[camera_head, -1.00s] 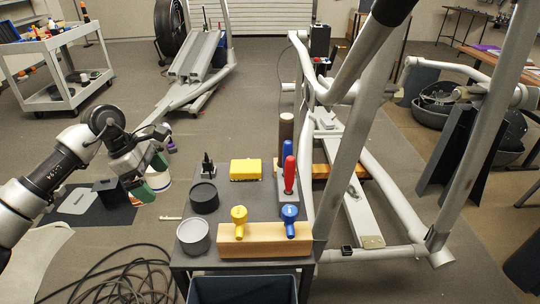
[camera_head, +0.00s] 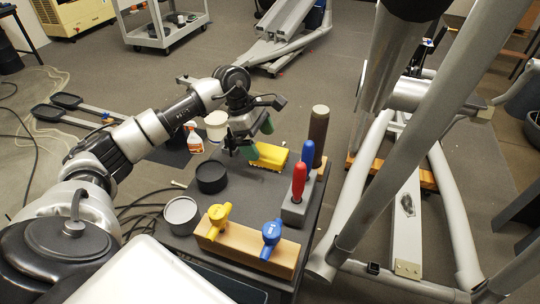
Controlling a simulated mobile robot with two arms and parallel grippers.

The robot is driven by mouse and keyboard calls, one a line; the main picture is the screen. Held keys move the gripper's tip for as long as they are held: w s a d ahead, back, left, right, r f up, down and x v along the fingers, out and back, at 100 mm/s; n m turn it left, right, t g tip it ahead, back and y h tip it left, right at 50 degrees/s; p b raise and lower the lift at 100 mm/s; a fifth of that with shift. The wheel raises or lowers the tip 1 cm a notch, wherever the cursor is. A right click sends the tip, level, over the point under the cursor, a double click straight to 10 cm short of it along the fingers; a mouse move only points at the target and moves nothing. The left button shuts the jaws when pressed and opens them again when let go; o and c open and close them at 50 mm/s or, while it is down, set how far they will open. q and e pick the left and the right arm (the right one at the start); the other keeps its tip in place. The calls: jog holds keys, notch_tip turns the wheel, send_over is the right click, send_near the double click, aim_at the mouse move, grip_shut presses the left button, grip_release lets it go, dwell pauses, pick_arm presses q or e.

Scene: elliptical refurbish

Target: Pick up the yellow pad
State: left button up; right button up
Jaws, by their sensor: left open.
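The yellow pad (camera_head: 270,157) lies on the far part of the dark tabletop. It is a bright yellow block, and its left end is partly covered by my gripper. My left gripper (camera_head: 256,138) is open at the pad's left end, with green finger pads showing. Whether the fingers touch the pad cannot be told from this view. My right gripper is not in view.
On the table (camera_head: 236,210) stand a black round container (camera_head: 211,178), a grey container (camera_head: 181,214), a wooden block (camera_head: 245,247) with yellow and blue handles, red (camera_head: 299,182) and blue (camera_head: 308,155) handled tools, and a brown cylinder (camera_head: 318,130). A metal frame (camera_head: 430,130) rises at right.

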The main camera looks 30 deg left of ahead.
aim_at(268, 152)
pick_arm(q)
jog(key=shift+w+d+f, duration=0.1)
jog(key=shift+d+f, duration=0.1)
jog(key=shift+f, duration=0.1)
jog(key=x, duration=0.3)
jog(key=shift+w+d+f+p, duration=0.15)
jog(key=shift+w+d+p, duration=0.05)
jog(key=shift+d+p, duration=0.1)
jog(key=shift+d+f, duration=0.1)
jog(key=shift+f, duration=0.35)
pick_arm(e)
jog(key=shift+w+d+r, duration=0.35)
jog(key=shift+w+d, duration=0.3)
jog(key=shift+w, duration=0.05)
pick_arm(q)
jog(key=shift+c, duration=0.2)
jog(key=c, duration=1)
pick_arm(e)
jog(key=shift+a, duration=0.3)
